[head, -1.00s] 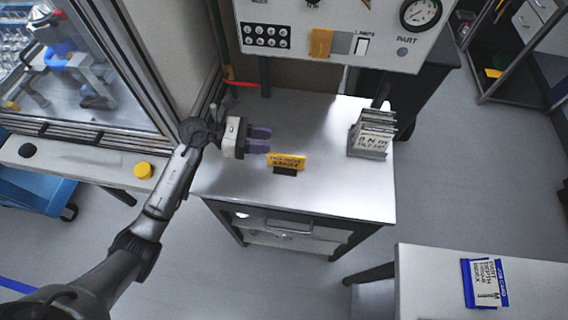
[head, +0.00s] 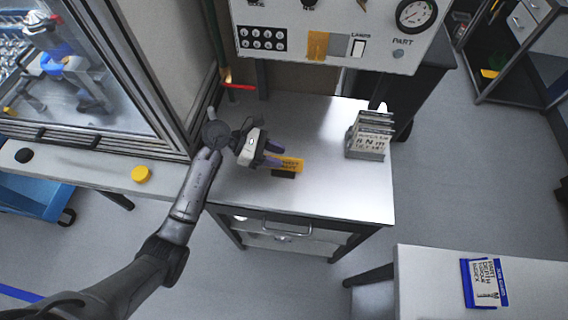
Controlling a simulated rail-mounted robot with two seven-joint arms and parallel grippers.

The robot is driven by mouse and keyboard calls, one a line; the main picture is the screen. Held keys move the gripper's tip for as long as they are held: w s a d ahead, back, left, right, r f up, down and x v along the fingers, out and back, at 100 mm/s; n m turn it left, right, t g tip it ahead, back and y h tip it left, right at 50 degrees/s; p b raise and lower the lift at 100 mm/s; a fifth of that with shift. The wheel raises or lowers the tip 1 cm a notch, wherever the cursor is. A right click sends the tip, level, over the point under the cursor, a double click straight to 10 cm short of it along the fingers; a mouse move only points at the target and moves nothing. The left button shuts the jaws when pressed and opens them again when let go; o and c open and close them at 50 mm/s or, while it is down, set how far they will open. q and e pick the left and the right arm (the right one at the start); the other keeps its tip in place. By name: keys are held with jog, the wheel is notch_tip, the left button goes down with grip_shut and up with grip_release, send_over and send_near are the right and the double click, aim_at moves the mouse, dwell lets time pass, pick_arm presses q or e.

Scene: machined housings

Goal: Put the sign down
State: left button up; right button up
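The yellow sign (head: 293,165) with dark lettering stands on a small black base (head: 284,174) on the light metal bench top. Its left part is hidden behind my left gripper's fingers. I cannot tell whether the fingers touch the sign. My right gripper is not in view.
A rack of grey plates with lettering (head: 368,140) stands on the right of the bench (head: 340,195). An instrument panel (head: 330,40) with a gauge overhangs the back. A blue-edged card (head: 484,283) lies on another table. The bench's front right is clear.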

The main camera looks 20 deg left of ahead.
pick_arm(q)
jog(key=shift+w+d+f, duration=0.1)
jog(key=shift+d, duration=0.2)
grip_shut()
